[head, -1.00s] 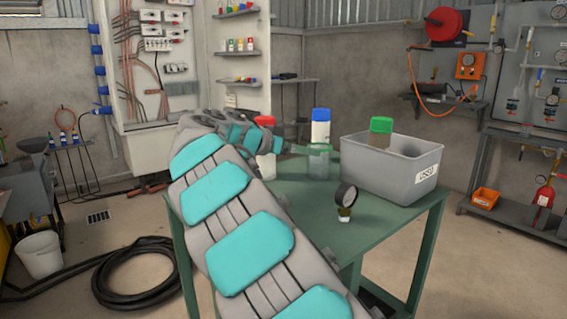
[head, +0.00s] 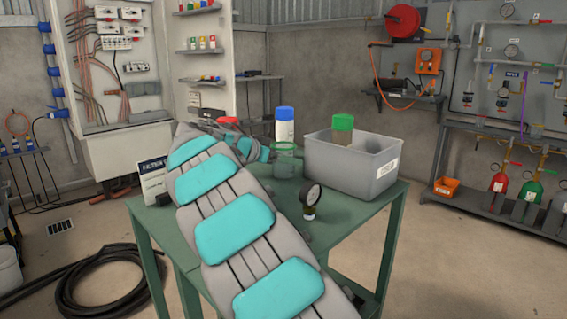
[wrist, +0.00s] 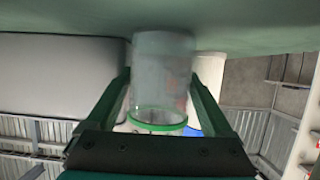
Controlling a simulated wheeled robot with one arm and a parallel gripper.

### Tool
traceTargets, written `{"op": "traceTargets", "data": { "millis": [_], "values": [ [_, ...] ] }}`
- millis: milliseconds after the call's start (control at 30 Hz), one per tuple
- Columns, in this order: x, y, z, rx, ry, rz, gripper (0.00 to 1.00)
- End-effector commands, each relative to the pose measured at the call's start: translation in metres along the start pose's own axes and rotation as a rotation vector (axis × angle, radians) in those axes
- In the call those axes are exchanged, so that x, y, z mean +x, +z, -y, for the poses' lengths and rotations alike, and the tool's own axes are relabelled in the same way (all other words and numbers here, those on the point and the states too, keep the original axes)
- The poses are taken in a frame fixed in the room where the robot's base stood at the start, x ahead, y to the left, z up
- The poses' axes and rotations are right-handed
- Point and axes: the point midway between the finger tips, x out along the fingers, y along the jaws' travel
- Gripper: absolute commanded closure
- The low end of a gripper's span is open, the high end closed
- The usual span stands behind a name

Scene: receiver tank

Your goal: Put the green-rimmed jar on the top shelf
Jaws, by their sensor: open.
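The green-rimmed jar (head: 284,163) is clear glass and stands on the green table. In the wrist view, which looks upside down, the jar (wrist: 161,75) hangs from the tabletop with its green rim lowest. My gripper (wrist: 162,78) is open, with one finger on each side of the jar. Small gaps seem to show, so I cannot tell any contact. In the head view my gripper (head: 277,152) is at the jar's left side, partly hidden by my arm. The top shelf (head: 198,10) is on the white panel at the back left, at the picture's upper edge.
A blue-capped white bottle (head: 285,131) stands behind the jar. A grey bin (head: 345,168) with a green-capped container (head: 342,129) is at its right. A pressure gauge (head: 311,197) stands in front. A filter sign (head: 152,178) is left of my arm. A black hose (head: 108,280) lies on the floor.

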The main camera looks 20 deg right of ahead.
Motion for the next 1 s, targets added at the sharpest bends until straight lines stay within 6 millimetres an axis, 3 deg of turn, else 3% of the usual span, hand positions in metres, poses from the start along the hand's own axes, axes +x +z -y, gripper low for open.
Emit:
{"op": "traceTargets", "data": {
  "millis": [100, 733, 1000],
  "values": [
    [-0.0005, -0.0001, 0.0002, 0.0, -0.001, 0.0, 0.15],
    [-0.001, -0.0002, 0.0005, 0.0, -0.001, -0.001, 0.86],
    [-0.0022, -0.0017, -0.0002, 0.0, -0.002, -0.001, 0.86]
  ]
}}
